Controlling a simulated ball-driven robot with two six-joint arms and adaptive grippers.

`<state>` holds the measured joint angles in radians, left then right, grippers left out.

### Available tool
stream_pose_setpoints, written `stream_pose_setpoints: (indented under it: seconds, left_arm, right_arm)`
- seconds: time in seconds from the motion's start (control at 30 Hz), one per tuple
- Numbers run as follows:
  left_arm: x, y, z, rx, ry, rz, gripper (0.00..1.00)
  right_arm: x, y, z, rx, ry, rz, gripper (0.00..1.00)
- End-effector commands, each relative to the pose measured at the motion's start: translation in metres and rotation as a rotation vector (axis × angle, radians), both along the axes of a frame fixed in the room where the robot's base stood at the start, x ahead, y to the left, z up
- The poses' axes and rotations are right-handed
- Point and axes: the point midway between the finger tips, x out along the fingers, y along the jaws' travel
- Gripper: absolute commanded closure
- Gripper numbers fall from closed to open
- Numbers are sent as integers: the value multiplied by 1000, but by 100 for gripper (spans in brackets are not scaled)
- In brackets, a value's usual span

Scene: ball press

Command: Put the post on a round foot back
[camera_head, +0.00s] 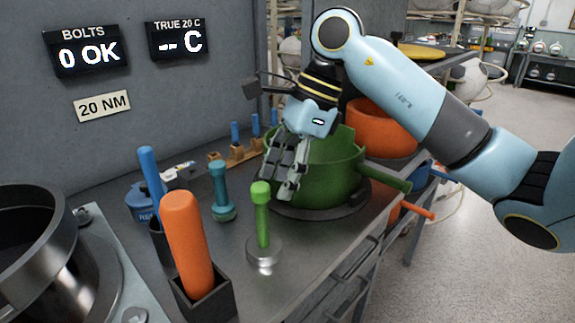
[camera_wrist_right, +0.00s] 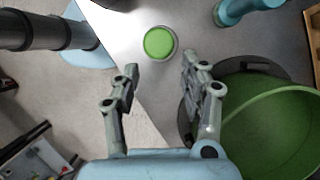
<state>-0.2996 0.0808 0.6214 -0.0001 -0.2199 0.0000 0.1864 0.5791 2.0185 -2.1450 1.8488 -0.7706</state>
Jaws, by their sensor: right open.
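The post on a round foot is a green post with a knobbed top on a shiny metal disc. It stands upright on the grey bench in the head view (camera_head: 262,220). In the right wrist view its green top (camera_wrist_right: 158,43) shows from above, just beyond the fingertips and roughly between them. My right gripper (camera_head: 281,182) is open and empty, pointing down in front of the green pot, behind and a little above the post. Its two fingers also show apart in the right wrist view (camera_wrist_right: 160,68). My left gripper is out of view.
A green pot (camera_head: 335,180) stands close to the right gripper. A teal post (camera_head: 220,190) and an orange handle (camera_head: 186,240) in a dark holder stand left of the green post. A dark round vessel (camera_head: 40,240) is at far left. The bench's front edge is near.

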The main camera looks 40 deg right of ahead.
Motion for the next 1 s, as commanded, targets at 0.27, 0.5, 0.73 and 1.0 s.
stream_pose_setpoints:
  seconds: [0.27,0.5,0.73,1.0]
  left_arm:
    - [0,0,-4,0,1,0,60]
    - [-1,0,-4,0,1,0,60]
    - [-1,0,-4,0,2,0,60]
    - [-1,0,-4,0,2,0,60]
  right_arm:
    - [-4,-10,26,-1,0,1,56]
    - [-4,-10,27,0,1,1,56]
    - [-4,-10,26,0,1,0,56]
    - [2,41,34,221,-75,-11,56]
